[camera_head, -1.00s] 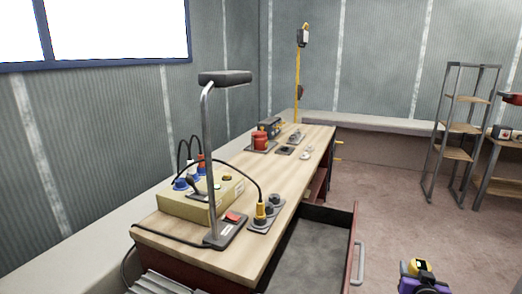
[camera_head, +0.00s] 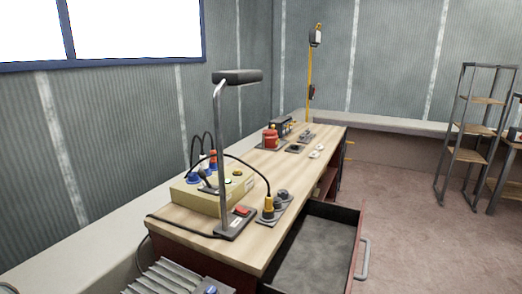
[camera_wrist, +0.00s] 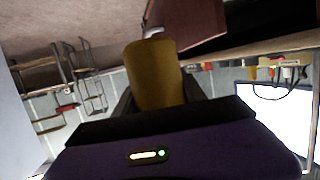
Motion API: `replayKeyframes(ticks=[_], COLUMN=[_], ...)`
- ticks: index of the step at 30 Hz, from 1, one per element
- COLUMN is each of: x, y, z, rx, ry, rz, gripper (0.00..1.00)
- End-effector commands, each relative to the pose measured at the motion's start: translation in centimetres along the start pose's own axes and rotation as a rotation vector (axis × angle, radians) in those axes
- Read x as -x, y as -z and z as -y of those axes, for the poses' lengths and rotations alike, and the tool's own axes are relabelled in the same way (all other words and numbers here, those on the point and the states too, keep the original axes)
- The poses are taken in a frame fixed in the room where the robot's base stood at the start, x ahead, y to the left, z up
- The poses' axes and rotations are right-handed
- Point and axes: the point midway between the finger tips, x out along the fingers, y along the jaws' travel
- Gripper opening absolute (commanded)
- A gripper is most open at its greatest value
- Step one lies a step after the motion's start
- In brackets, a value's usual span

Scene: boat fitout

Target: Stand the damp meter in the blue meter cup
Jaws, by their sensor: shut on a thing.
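My gripper (camera_wrist: 158,98) shows only in the wrist view, with a purple body and dark fingers. It is shut on a yellow-brown, roughly cylindrical thing, which I take to be the damp meter (camera_wrist: 153,72). It is held clear of any surface that I can see. Its far end is partly seen against the red-brown furniture behind. I cannot make out the blue meter cup for certain in either view. A small blue patch (camera_head: 210,290) shows at the bottom edge of the head view, too cut off to name.
The wooden bench (camera_head: 262,232) carries a lamp (camera_head: 222,150), a yellow box (camera_head: 205,195) with blue and red plugs, and a red container (camera_head: 270,138). An open drawer (camera_head: 320,245) juts out from its front. Grey fins (camera_head: 165,278) stand at bottom left. Floor right of the drawer is clear.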

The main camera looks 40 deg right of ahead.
Motion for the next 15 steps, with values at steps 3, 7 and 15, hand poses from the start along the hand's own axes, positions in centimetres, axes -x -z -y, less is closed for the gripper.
replayKeyframes(ticks=[3,7,15], x=[2.5,5.0,9.9], y=[-2.7,-5.3,-10.4], z=[5.8,11.8,23.5], rx=[0.041,0.081,0.164], ry=[0.131,0.266,0.530], rz=[0.006,0.006,0.002], gripper=[0.00,0.00,0.00])
